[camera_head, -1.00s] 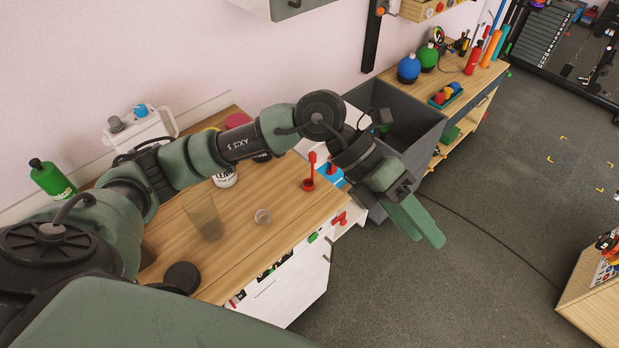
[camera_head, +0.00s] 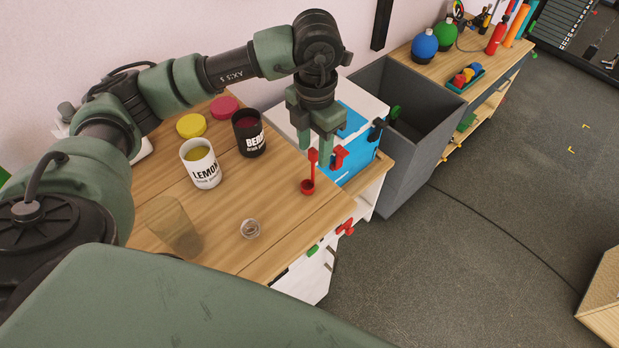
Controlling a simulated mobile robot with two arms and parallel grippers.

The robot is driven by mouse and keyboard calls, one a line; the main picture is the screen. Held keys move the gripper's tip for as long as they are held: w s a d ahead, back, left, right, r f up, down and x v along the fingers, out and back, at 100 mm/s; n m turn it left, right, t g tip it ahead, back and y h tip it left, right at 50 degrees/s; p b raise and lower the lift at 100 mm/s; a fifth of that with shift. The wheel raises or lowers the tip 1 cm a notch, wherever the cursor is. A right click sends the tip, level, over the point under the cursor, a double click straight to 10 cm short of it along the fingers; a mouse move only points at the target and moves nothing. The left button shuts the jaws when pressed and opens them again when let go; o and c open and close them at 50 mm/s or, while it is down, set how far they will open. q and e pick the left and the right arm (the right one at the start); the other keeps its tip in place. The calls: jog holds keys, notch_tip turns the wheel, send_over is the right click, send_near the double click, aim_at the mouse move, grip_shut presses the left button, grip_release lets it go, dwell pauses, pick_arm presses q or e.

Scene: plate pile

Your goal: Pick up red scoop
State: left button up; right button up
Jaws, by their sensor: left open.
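The red scoop (camera_head: 308,186) stands on the wooden counter (camera_head: 270,215) with its round cup down and its handle pointing up. My left gripper (camera_head: 315,153) points down over it with its fingers open. The top of the handle shows between the two fingertips in this view. I cannot tell whether the fingers are around the handle or only in line with it, and they are not closed on it. My right gripper is not in view.
A blue and white box (camera_head: 357,160) with a red catch stands close behind the scoop. A LEMON tub (camera_head: 203,170), a BERRY tub (camera_head: 249,140), a clear cup (camera_head: 174,226) and a small clear container (camera_head: 250,229) share the counter. A grey bin (camera_head: 400,170) stands beyond.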

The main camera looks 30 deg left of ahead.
aim_at(311, 162)
pick_arm(q)
jog(key=f+p, duration=0.1)
jog(key=f, duration=0.1)
jog(key=f+p, duration=0.1)
jog(key=f, duration=0.1)
jog(key=a+f+p, duration=0.1)
jog(key=f, duration=0.1)
jog(key=shift+f, duration=0.1)
jog(key=shift+w+f, duration=0.1)
jog(key=shift+f, duration=0.1)
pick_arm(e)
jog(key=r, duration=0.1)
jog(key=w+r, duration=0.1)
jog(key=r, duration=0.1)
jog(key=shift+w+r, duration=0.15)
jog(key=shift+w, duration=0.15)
pick_arm(q)
grip_shut()
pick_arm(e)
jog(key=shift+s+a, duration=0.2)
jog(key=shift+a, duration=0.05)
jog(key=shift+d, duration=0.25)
